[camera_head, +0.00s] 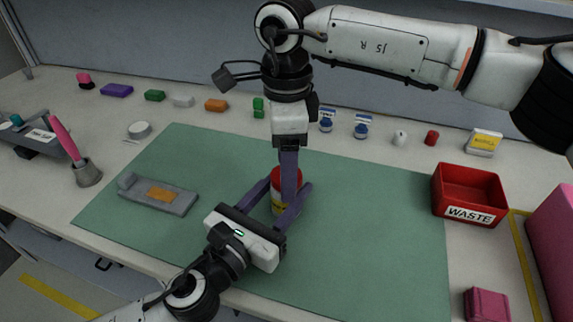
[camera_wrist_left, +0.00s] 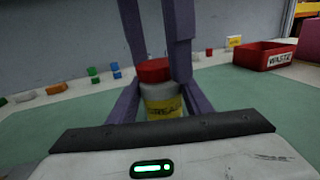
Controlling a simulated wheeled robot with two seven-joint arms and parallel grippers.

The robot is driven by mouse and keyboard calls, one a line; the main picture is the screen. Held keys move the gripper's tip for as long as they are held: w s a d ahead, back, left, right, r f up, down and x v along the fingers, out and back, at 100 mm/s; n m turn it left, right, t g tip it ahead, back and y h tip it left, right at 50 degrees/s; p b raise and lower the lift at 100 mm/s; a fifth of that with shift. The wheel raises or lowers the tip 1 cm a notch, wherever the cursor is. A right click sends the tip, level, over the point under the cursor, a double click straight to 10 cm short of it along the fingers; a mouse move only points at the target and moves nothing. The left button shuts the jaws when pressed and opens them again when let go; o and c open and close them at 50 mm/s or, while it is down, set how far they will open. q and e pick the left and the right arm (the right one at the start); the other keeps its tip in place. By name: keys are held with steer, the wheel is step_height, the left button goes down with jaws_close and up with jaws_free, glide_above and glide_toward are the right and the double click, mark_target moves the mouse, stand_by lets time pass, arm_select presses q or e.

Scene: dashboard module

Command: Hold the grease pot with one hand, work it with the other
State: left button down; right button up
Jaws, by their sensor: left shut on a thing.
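The grease pot (camera_head: 279,207), a white pot with a yellow label and red lid, stands upright over the green mat (camera_head: 370,240). It also shows in the left wrist view (camera_wrist_left: 162,106), with its lid (camera_wrist_left: 153,70) on top. My left gripper (camera_head: 289,190) is shut on the pot's body, one purple finger on each side. My right gripper (camera_head: 289,178) points straight down at the lid from above. In the left wrist view its two fingers (camera_wrist_left: 158,65) are apart, around the lid's top; whether they touch it I cannot tell. They hide part of the lid.
A red waste bin (camera_head: 468,195) stands at the right. A grey tray with an orange piece (camera_head: 158,196) lies on the mat's left side. A pink-handled brush in a cup (camera_head: 86,170) stands farther left. Several small coloured items line the back. The mat's right half is clear.

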step_height(320, 180, up, 12)
stand_by(0.6)
arm_select(q)
steer(key=c, duration=0.8)
jaws_free()
steer(key=shift+c, duration=0.2)
steer(key=b+v, duration=0.1)
steer(key=v, duration=0.8)
steer(key=shift+s+a+f, duration=0.1)
steer(key=shift+s, duration=0.1)
steer(key=shift+s+a, duration=0.25)
steer(key=shift+s, duration=0.15)
arm_select(e)
steer(key=shift+f, duration=0.6)
